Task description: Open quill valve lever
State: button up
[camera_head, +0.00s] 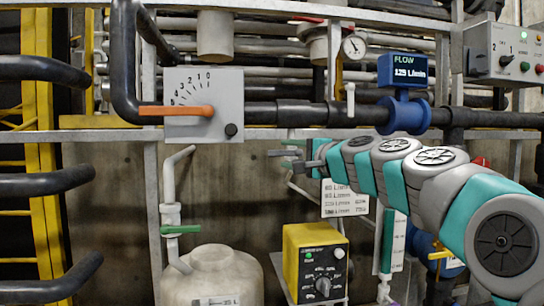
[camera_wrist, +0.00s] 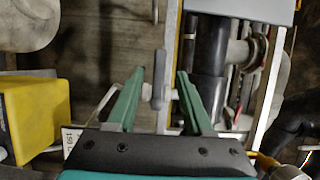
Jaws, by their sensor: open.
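My gripper (camera_head: 284,152) reaches in from the right in the head view, below the horizontal dark pipe. In the wrist view its two green fingers (camera_wrist: 161,73) are apart. A small grey lever-like part (camera_wrist: 157,85) shows between them in that picture. I cannot tell its depth or whether a finger touches it. Several handles are in view, and no label names the quill valve: an orange lever (camera_head: 176,110) lying level on a scale plate, a green handle (camera_head: 181,229) on the pipe above the tank, and a white upright lever (camera_head: 350,99) below the gauge.
A yellow control box (camera_head: 314,262) stands below my arm; it also shows in the wrist view (camera_wrist: 35,110). A pale tank (camera_head: 213,276) stands to its left. A blue flow meter (camera_head: 404,113) sits on the pipe above my arm.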

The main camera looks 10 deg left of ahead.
aim_at(280, 154)
jog(key=x, duration=0.6)
jog(key=shift+w+a+f, duration=0.1)
jog(key=shift+w+a+p, duration=0.3)
jog(key=shift+w+a, duration=0.2)
jog(key=shift+c, duration=0.3)
grip_shut()
dwell(0.8)
